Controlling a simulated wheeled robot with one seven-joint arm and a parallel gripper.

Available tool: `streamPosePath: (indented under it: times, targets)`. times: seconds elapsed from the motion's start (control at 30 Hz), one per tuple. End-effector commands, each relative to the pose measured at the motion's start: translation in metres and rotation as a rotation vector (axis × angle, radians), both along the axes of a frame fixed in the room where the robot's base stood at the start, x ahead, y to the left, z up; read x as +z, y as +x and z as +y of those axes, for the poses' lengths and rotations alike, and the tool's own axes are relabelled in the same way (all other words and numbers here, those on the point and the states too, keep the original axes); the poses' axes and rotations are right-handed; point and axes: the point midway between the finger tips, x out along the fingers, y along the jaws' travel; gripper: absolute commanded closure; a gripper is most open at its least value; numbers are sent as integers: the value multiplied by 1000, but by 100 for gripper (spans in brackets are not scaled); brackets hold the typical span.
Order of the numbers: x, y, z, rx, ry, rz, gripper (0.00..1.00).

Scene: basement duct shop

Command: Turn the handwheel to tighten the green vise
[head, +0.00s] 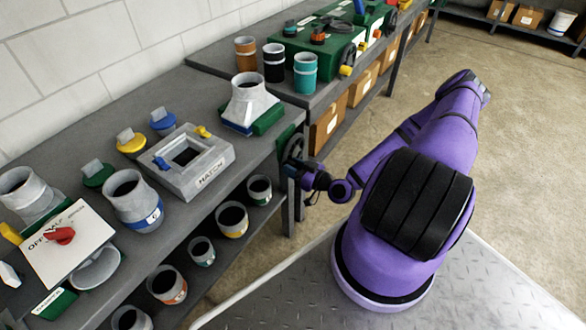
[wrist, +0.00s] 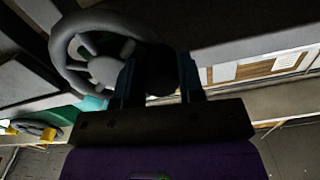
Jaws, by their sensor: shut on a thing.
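The grey handwheel (wrist: 68,52) fills the upper left of the wrist view, with a round hub and spokes inside its rim. In the head view my gripper (head: 303,170) is at the bench's right end, against the partly hidden handwheel (head: 291,146). The green vise (head: 268,121) is at the bench corner, beside and partly behind a grey duct fitting (head: 248,98). Its jaws cannot be made out clearly.
The near bench holds a hatch block (head: 205,170), an on/off switch panel (head: 70,240) and several duct pieces. Cups stand on the shelf below. A second bench with a green case (head: 300,50) continues beyond. Open floor (head: 530,130) lies to the right.

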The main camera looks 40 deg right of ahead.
Motion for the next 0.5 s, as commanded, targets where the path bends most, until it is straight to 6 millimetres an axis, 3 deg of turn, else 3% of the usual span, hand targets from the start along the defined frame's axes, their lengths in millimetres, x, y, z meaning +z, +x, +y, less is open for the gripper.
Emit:
streamPosePath:
  times: [0.5]
  targets:
    - [2,-1,0,0,31,12,100]
